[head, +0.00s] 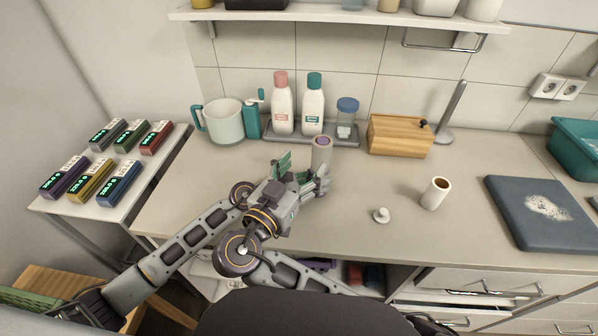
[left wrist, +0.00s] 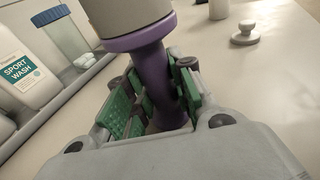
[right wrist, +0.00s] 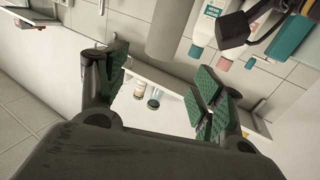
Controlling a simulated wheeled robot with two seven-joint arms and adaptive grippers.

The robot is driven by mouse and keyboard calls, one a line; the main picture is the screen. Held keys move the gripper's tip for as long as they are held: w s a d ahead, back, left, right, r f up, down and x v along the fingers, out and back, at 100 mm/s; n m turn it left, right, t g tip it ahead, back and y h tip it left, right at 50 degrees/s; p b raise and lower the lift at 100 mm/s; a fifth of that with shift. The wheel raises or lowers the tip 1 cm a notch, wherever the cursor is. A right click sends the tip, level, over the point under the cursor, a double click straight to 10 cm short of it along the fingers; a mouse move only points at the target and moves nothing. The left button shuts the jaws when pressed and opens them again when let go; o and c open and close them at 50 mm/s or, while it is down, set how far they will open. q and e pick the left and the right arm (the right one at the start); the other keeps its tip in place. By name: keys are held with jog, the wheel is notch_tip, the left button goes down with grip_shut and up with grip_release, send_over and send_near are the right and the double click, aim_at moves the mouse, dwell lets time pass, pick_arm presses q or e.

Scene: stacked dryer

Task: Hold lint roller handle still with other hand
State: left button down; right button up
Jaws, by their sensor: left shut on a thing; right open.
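The lint roller has a purple handle (left wrist: 160,75) with a wide collar and a pale grey cylinder (left wrist: 125,12) above it. In the head view its cylinder (head: 321,150) stands upright, with a purple ring on top. My left gripper (left wrist: 155,95) is shut around the handle, which its green pads partly hide. My right gripper (right wrist: 160,80) is open and empty, with a pale cylinder (right wrist: 170,30) just beyond its fingers. In the head view the two grippers overlap and are hard to tell apart. A white sleeve with a brown inside (head: 435,193) stands on the counter, right of the roller.
A small white knob (head: 381,215) lies before the sleeve. Bottles (head: 283,105) on a tray, a mug (head: 225,120) and a wooden box (head: 400,136) line the back. A dark mat with white specks (head: 540,212) lies right. Counter is clear around the knob.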

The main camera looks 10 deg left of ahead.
aim_at(318, 147)
jog(key=shift+x, duration=5.5)
jog(key=c, duration=1.1)
jog(key=shift+r, duration=0.2)
jog(key=shift+r, duration=2)
jog(key=shift+r, duration=0.15)
jog(key=shift+r, duration=2.05)
